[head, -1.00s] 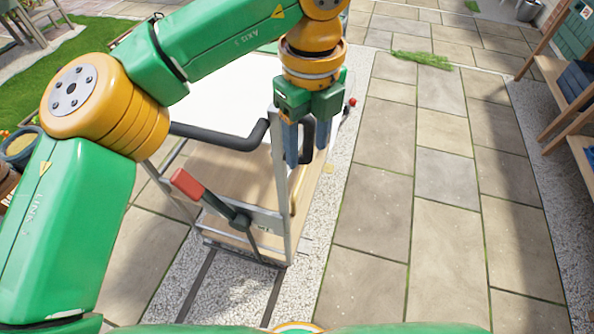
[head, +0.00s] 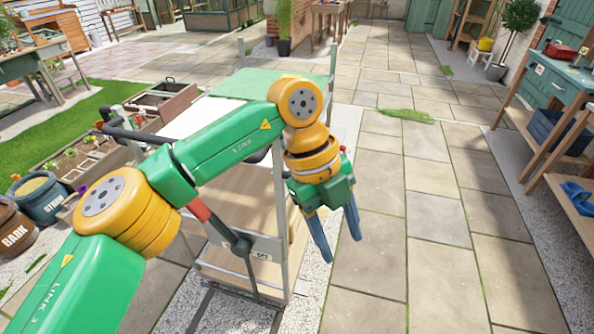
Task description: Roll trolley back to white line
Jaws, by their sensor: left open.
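The trolley (head: 246,262) has wooden panels, a metal frame and a pale top, and stands on dark rails (head: 200,308) in a gravel strip. Its black push handle (head: 140,136) is partly hidden behind my left arm. A red-gripped lever (head: 199,209) slants up from the trolley's near end, beside a small plate that seems to read "OFF" (head: 262,256). My left gripper (head: 338,250) is open and empty, just right of the trolley's near right post, fingers pointing down. My right gripper is out of view. I cannot make out a white line.
Paving at the right is mostly clear, with a grass tuft (head: 405,115) farther off. Tubs marked bark (head: 18,236) and stone (head: 42,200), and a planter bed (head: 85,165), lie at the left.

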